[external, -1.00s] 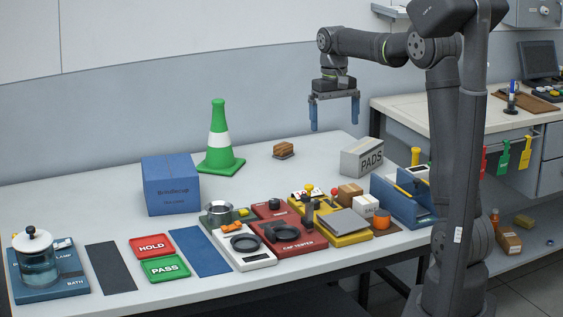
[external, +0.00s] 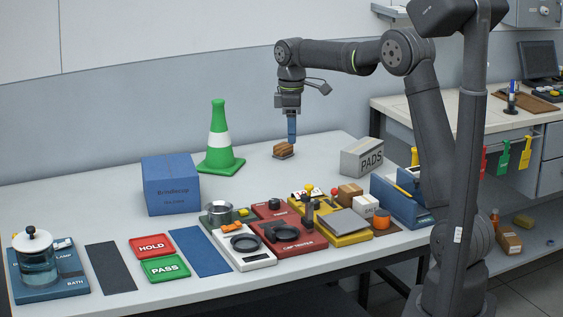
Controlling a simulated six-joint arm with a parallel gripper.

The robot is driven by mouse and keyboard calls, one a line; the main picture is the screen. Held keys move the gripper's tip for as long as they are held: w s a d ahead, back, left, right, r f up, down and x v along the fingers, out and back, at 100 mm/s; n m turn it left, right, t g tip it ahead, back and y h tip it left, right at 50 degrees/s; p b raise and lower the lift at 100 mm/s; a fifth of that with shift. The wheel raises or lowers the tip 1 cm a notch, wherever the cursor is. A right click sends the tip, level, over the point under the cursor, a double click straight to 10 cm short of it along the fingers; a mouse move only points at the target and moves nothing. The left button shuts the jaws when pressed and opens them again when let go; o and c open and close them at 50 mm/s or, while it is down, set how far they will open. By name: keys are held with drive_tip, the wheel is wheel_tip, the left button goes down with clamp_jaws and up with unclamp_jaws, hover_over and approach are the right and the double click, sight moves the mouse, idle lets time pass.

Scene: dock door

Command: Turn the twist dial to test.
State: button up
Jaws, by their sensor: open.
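The red cap tester (external: 298,246) sits near the table's front edge, with a round black knob (external: 274,203) at its back and a dark round fixture at its front. The knob may be the twist dial, but its markings and setting are too small to read. My gripper (external: 291,142) points down over the back of the table, well behind the tester. It is open and seen edge-on, so its blue fingers overlap. Its tips show right by the top of a small brown block stack (external: 284,151); I cannot tell whether they touch it.
A yellow device (external: 345,239) with levers stands right of the tester, and a white scale-like unit (external: 245,258) stands left. A green cone (external: 219,140), a blue box (external: 170,185) and a grey PADS box (external: 362,157) stand farther back. The table between them is clear.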

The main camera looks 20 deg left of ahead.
sight(274, 200)
drive_tip(key=s+a+f+n, duration=0.2)
drive_tip(key=s+a+n, duration=0.1)
drive_tip(key=a+n, duration=0.15)
drive_tip(key=shift+n, duration=0.35)
drive_tip(key=f, duration=1.7)
drive_tip(key=shift+w+d, duration=0.25)
drive_tip(key=shift+c, duration=0.4)
drive_tip(key=c, duration=0.9)
